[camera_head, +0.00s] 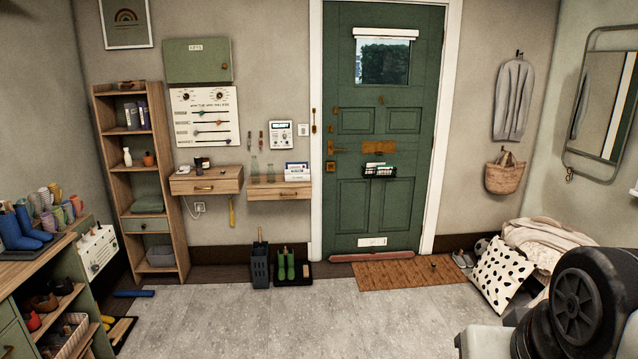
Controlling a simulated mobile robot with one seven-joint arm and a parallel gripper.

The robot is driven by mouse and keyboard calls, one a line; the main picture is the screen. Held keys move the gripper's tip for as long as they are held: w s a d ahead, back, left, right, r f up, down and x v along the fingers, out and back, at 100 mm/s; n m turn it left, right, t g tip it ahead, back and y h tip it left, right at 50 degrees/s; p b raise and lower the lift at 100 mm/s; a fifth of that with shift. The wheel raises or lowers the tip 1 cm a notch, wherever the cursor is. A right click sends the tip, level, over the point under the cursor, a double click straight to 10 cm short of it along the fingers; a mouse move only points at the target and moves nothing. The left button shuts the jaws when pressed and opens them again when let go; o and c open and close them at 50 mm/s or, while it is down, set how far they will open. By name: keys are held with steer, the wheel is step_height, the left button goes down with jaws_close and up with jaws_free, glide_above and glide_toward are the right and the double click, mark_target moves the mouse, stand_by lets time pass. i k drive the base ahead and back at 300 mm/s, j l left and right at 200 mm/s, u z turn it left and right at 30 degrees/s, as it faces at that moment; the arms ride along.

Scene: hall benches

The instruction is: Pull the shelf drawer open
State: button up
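The tall wooden shelf unit (183,225) stands against the back wall at left. The left wall drawer (180,188) has small dark items on top. The right wall drawer (262,193) has glass bottles and a white box on top. Both look shut. I cannot tell which one the task means. My arm's dark links show at the lower right, far from these drawers. My gripper is not visible.
The grey floor (260,325) is largely clear in the middle. A blue umbrella stand (260,270) and green boots (285,265) stand below the right wall drawer. A blue object (134,293) lies before the shelf unit. A bench (22,262) with boots and cups fills the left.

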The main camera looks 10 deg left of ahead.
mark_target(218, 186)
steer(key=u, duration=1.2)
steer(key=i+u, duration=0.15)
steer(key=i, duration=5.3)
steer(key=i+j+z, duration=0.1)
steer(key=i+z, duration=0.2)
steer(key=i, duration=0.35)
